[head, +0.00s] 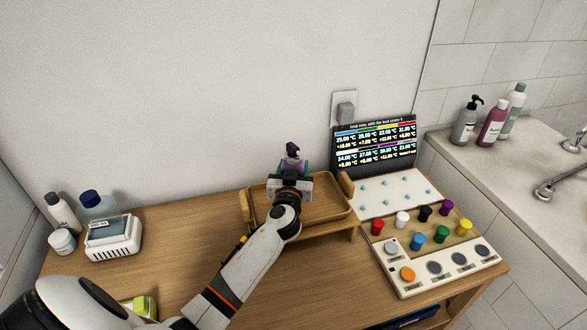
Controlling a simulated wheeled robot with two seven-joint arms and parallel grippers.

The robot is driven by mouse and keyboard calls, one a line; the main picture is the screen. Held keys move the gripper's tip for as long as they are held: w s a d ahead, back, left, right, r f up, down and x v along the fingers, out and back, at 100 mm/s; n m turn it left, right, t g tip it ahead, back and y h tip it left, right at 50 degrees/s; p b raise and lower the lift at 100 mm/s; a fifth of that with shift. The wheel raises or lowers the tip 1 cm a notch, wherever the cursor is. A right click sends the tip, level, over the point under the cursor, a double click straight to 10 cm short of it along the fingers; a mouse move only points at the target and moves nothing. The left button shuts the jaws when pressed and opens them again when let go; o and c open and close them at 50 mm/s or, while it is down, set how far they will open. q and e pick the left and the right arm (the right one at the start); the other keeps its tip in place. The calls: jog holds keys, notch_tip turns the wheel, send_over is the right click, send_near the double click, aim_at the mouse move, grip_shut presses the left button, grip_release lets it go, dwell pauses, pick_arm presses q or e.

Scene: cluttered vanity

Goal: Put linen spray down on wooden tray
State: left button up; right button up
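My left gripper (292,168) reaches over the wooden tray (328,210) and is shut on a small bottle with a dark top (291,149), which appears to be the linen spray. The bottle stands roughly upright between the fingers, at the tray's back left part. Its lower part is hidden behind my gripper, so I cannot tell whether it touches the tray. The visible tray floor is bare to the right of my gripper. My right gripper is not in view.
Right of the tray is a board with several coloured knobs (441,234), with a display panel (375,147) behind it. A white basket (113,237) and bottles (62,212) stand at the left. More bottles (492,122) stand on the sink counter. The front middle tabletop is clear.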

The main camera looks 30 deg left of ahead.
pick_arm(q)
jog(key=o, duration=0.6)
jog(key=shift+f, duration=0.15)
jog(key=o, duration=0.5)
jog(key=shift+c, duration=0.2)
jog(key=shift+s+r, duration=0.1)
jog(key=shift+r, duration=0.1)
jog(key=b+v, duration=0.2)
jog(key=v, duration=0.8)
jog(key=shift+s+d+f, duration=0.1)
jog(key=shift+s+d, duration=0.05)
jog(key=shift+s, duration=0.15)
jog(key=shift+s+d, duration=0.25)
jog(key=shift+s, duration=0.3)
